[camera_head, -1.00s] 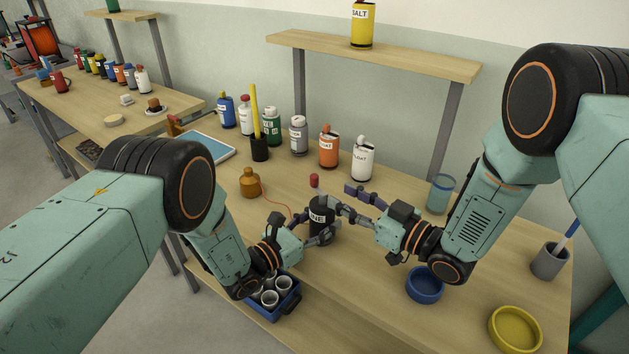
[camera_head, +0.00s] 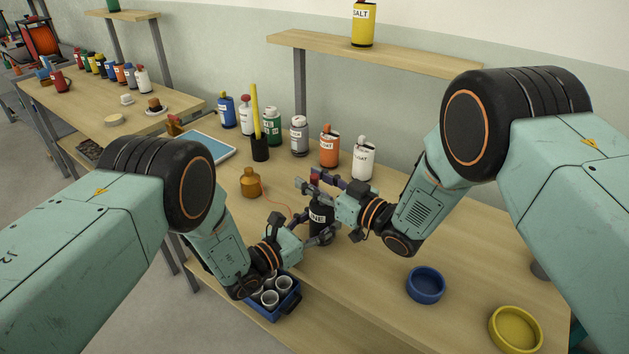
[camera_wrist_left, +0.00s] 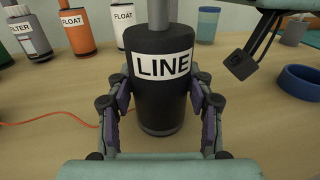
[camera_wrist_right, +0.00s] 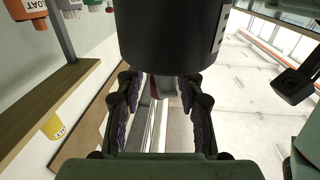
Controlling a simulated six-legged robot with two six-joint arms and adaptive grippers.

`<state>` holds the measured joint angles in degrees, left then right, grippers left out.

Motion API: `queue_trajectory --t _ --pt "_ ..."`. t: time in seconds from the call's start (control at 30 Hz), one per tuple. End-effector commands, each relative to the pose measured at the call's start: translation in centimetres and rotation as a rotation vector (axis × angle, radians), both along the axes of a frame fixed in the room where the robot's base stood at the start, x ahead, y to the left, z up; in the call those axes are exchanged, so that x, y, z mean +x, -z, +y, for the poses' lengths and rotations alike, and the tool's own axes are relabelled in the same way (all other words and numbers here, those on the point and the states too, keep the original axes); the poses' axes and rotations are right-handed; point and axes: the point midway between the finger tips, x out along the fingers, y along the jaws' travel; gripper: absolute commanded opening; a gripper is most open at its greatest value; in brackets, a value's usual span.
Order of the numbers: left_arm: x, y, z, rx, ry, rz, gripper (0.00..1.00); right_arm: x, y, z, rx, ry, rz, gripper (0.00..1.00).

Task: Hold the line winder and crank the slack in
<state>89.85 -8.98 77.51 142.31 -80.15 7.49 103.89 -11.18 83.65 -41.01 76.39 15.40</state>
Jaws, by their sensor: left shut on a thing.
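The line winder is a black cylinder labelled LINE (camera_head: 319,216), upright on the table, with a red knob (camera_head: 316,174) above its top. My left gripper (camera_head: 318,237) is shut around the lower body. The left wrist view shows the winder (camera_wrist_left: 160,90) between its two fingers (camera_wrist_left: 160,112). My right gripper (camera_head: 312,186) is at the top of the winder, near the knob. In the right wrist view, its fingers (camera_wrist_right: 160,108) stand apart on either side of the grey stub and red part (camera_wrist_right: 165,86). An orange line runs to a small amber weight (camera_head: 250,183).
Several labelled bottles (camera_head: 328,146) and a black cup with a yellow rod (camera_head: 259,148) stand behind. A blue bowl (camera_head: 426,285) and a yellow bowl (camera_head: 515,330) are at the front right. A blue crate with cups (camera_head: 288,306) is below the front edge.

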Motion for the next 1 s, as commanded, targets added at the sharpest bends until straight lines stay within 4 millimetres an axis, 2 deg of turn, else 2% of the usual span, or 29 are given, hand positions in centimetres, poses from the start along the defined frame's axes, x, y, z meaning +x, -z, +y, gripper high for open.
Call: queue_trajectory --t 0.03,0.4,0.73,1.0 --pt "0.01 -0.02 -0.01 -0.001 0.000 -0.001 0.16 0.00 -0.01 -0.01 0.000 0.000 0.000 0.30" --pt "0.01 -0.02 0.00 -0.001 0.000 -0.001 0.16 0.00 -0.03 -0.04 0.000 0.000 0.000 0.00" --pt "0.02 -0.02 0.02 0.000 -0.001 0.000 0.16 0.00 -0.05 0.04 0.001 0.018 0.000 0.00" --pt "0.01 -0.01 0.01 -0.001 -0.001 0.001 0.16 0.22 -0.06 -0.18 0.001 0.165 0.001 0.00"
